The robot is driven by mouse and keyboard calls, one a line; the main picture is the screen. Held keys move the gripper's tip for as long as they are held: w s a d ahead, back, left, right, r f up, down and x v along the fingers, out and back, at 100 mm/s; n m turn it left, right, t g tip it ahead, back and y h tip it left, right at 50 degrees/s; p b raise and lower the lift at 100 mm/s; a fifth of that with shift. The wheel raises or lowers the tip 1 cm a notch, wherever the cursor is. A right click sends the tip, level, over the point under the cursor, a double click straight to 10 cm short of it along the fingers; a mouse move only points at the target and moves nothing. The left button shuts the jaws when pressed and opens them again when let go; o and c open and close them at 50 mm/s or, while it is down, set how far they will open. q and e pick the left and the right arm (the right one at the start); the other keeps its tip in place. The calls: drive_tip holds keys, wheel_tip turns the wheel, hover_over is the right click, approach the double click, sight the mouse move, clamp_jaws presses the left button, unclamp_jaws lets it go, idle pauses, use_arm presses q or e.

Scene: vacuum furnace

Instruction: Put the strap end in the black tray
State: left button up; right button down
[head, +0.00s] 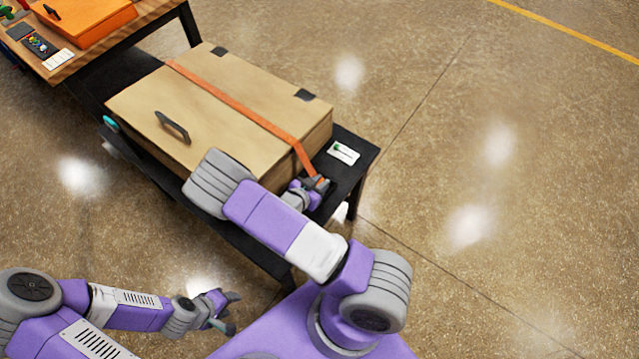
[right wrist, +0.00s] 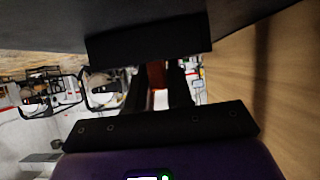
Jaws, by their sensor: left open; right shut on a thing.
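An orange strap (head: 240,108) runs across the top of a tan case (head: 185,105) and down over its right edge. My right gripper (head: 319,184) is shut on the strap end at that edge, just beside the case. In the right wrist view, a reddish-orange piece of strap (right wrist: 157,75) shows between the dark fingers of this gripper (right wrist: 160,90). My left gripper (head: 228,310) is open and empty, low in front of the black table. A small dark tray-like piece with coloured bits (head: 40,45) lies on the wooden table; I cannot tell whether it is the black tray.
The case stands on a black table (head: 358,150). A white card-like item (head: 343,152) lies on its right corner. The wooden table (head: 85,52) at top left holds an orange case (head: 85,18) and a white piece (head: 58,60). The floor to the right is clear.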

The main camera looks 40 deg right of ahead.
drive_tip(key=c, duration=1.4)
unclamp_jaws()
drive_tip(key=shift+f, duration=0.15)
drive_tip(key=o, duration=0.4)
drive_tip(key=shift+r, duration=0.25)
drive_tip(key=p+v, duration=0.3)
drive_tip(key=v, duration=0.7)
drive_tip(key=shift+s+a+r, duration=0.1)
drive_tip(key=shift+a+r, duration=0.1)
drive_tip(key=shift+a, duration=0.05)
drive_tip(key=shift+s+a+r+p, duration=0.25)
drive_tip(key=shift+a+p, duration=0.1)
drive_tip(key=shift+a, duration=0.25)
